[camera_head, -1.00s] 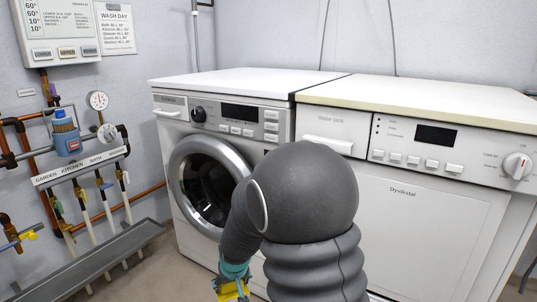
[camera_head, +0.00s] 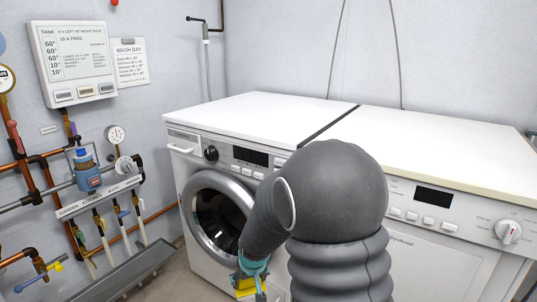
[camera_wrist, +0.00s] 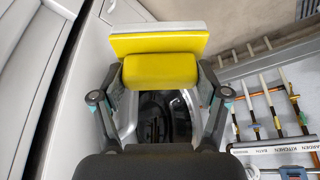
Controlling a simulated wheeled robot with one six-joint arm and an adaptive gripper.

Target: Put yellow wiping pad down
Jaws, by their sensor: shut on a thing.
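The yellow wiping pad (camera_wrist: 160,54) is held between the two fingers of my gripper (camera_wrist: 160,72) in the wrist view. It has a yellow block and a wider yellow plate with a pale edge layer. In the head view the yellow pad (camera_head: 247,287) shows only in part at the bottom, below my arm's teal wrist part. My gripper (camera_head: 250,282) is there in front of the washing machine's lower front, and my arm hides part of it. The pad is in the air, with no surface seen touching it.
A washing machine (camera_head: 190,160) with a round door and a second white machine (camera_head: 440,262) stand side by side with clear white tops (camera_head: 255,118). Pipes and labelled valves (camera_head: 95,203) line the left wall above a grey trough (camera_head: 125,275).

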